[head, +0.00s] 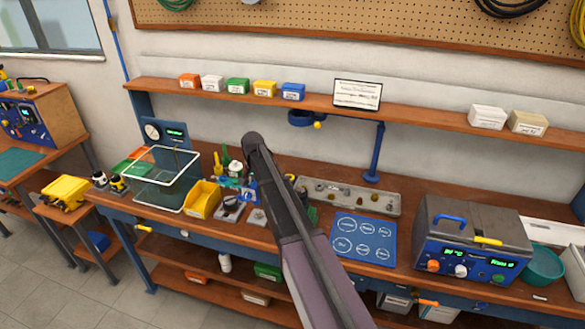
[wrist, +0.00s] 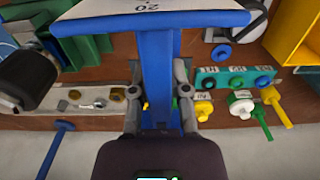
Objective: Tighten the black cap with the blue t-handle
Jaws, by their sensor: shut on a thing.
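In the wrist view a blue handle (wrist: 160,60) with a wide crossbar and a pale top face marked 20 fills the middle; I take it for the blue t-handle. My gripper (wrist: 159,92) is shut on its stem, one finger on each side. The lower end of the handle is hidden behind my gripper. A dark grey to black cylinder (wrist: 28,80) stands at the left of the wrist view, apart from the fingers; I cannot tell whether it is the black cap.
A teal rack (wrist: 222,72) with several coloured fittings is right of my gripper. A metal tray (head: 384,205), a blue mat (head: 362,262) and a grey machine (head: 480,225) lie to the right on the bench. A clear tank (head: 160,190) and yellow bin (head: 202,205) stand left.

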